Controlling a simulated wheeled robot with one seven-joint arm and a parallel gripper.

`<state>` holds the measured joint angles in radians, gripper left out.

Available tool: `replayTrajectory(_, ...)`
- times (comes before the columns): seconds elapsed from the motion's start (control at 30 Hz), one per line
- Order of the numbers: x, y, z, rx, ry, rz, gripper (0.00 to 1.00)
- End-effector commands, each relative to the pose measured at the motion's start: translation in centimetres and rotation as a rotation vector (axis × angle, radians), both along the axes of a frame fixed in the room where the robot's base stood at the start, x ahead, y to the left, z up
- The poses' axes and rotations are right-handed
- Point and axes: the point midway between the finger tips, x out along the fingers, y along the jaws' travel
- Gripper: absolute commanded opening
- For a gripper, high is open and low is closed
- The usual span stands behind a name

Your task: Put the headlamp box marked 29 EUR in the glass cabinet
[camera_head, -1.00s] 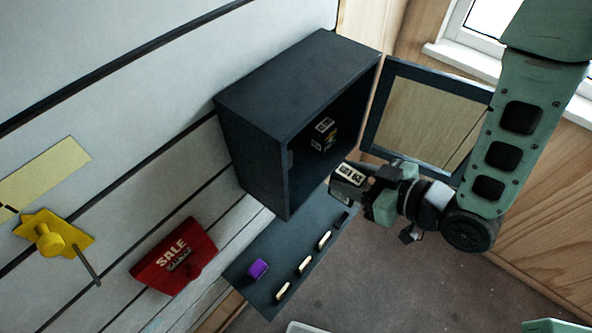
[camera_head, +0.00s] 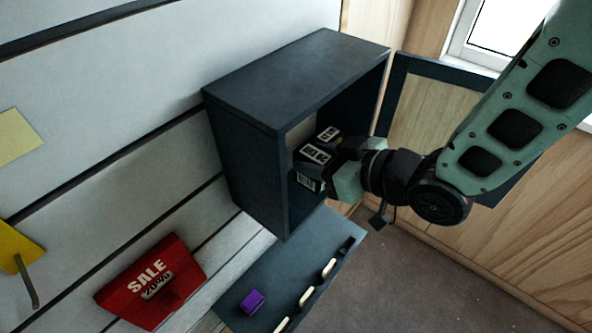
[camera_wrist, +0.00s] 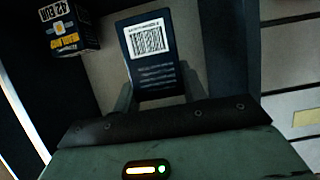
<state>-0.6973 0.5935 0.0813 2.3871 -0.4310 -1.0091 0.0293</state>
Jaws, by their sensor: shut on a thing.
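The dark glass cabinet (camera_head: 240,150) is on the wall with its glazed door (camera_head: 428,105) swung open to the right. My gripper (camera_head: 334,172) is shut on a dark headlamp box (camera_head: 309,180), held at the cabinet's open front, seemingly partly inside. Its white price label faces up but is hard to read now. In the wrist view the held box (camera_wrist: 152,75) shows a barcode label between the fingers (camera_wrist: 160,97). A second box (camera_wrist: 70,28), marked 42 EUR, stands inside the cabinet at the left; its label (camera_head: 327,134) shows just behind the held box in the head view.
A dark shelf (camera_head: 285,275) below the cabinet carries a purple item (camera_head: 252,302) and several pale pieces. The cabinet's side walls and open door bound the arm's room.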

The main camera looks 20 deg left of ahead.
Motion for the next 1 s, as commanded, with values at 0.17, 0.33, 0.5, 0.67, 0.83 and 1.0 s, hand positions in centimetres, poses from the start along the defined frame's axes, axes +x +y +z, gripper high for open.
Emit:
replayTrajectory(0.17, 1.4, 3.5, 0.4, 0.000, 0.000, 0.002, 0.16)
replayTrajectory(0.33, 1.6, 4.1, -1.9, -0.004, 0.004, 0.000, 0.16)
replayTrajectory(0.5, 1.7, 4.1, -3.2, -0.002, 0.001, 0.000, 0.16)
replayTrajectory(0.67, 1.6, 4.1, -4.3, -0.003, 0.002, 0.001, 0.16)
replayTrajectory(0.83, 1.7, 4.0, -6.3, -0.002, 0.002, 0.000, 0.16)
replayTrajectory(1.0, 1.8, 4.4, -6.8, 0.000, 0.000, 0.000, 0.16)
